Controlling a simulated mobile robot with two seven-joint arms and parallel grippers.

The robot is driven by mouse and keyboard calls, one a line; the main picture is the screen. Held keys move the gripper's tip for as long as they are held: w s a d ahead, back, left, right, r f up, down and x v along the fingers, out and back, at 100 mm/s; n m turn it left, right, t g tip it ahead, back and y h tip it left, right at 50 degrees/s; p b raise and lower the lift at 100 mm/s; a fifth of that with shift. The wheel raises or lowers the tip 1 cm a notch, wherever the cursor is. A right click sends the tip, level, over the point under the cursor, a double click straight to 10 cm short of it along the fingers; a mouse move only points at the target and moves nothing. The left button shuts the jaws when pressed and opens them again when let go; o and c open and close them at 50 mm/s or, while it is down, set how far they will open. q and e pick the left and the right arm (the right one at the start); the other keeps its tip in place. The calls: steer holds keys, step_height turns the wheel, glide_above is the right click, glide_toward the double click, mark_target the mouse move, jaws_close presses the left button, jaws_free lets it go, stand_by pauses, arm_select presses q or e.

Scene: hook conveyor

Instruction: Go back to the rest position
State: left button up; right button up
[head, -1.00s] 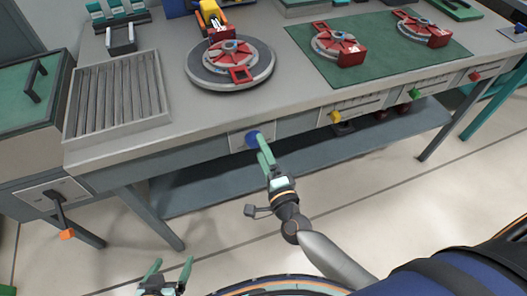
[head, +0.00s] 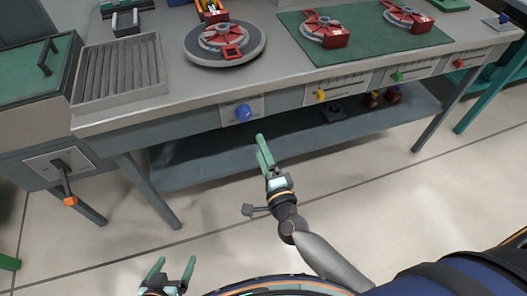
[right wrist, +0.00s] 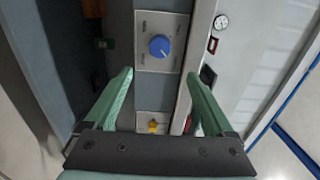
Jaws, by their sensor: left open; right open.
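My right gripper (head: 264,152) is in front of the bench, below and a little right of the blue knob (head: 243,112). It is apart from the knob and holds nothing. In the right wrist view its two green fingers (right wrist: 160,85) are spread, and the blue knob (right wrist: 159,46) shows beyond them on its grey plate. My left gripper (head: 172,272) is low at the bottom left of the head view. Its fingers are spread and empty, above the floor.
The bench (head: 190,108) carries a round turntable (head: 252,55) with a red fixture and a green mat (head: 385,52) with two red fixtures. A yellow knob (head: 321,95) is along its front. A lever with an orange end (head: 70,201) is at left. Floor before the bench is clear.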

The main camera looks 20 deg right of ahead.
stand_by(0.4)
steer(key=s+d+f+n+g+p, duration=0.1)
steer(key=s+n+g+p, duration=0.1)
steer(key=s+n, duration=0.4)
steer(key=s+d+f+n+g+y+p, duration=0.1)
steer(key=s+d+f+n+g+p, duration=0.1)
steer(key=s+n, duration=0.4)
steer(key=s+d+f+n+g+p, duration=0.1)
steer(key=s+f+n+g+p, duration=0.1)
steer(key=s+n+g+p, duration=0.2)
steer(key=s+n, duration=0.3)
steer(key=shift+d+n+g+y, duration=0.25)
steer(key=shift+n+g+y, duration=0.05)
steer(key=shift+n+y, duration=0.1)
stand_by(0.5)
